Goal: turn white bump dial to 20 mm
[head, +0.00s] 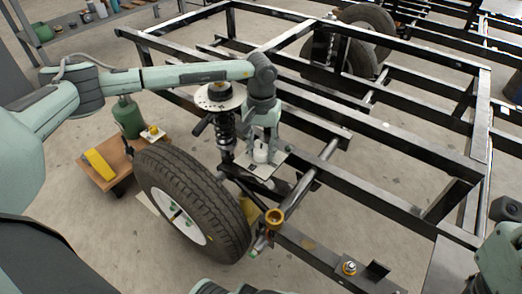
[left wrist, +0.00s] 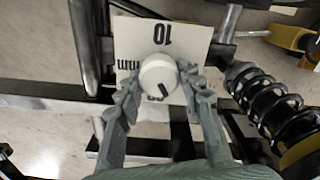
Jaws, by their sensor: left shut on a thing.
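The white dial (head: 261,155) sits on a pale plate (head: 243,163) fixed to the black frame, beside the coil spring. In the left wrist view the round white dial (left wrist: 157,74) has a short dark mark on its lower face. The plate (left wrist: 190,37) shows "10" and "mm" upside down in this view; another number below the dial is mostly hidden by it. My left gripper (left wrist: 156,84) has its fingers closed on the dial's two sides; in the head view the gripper (head: 262,141) comes down over it from above.
A coil spring (left wrist: 272,102) with black coils stands close to the right of the left fingers. Black frame rails (head: 400,135) surround the area. A wooden trolley (head: 108,152) with a yellow block stands at left.

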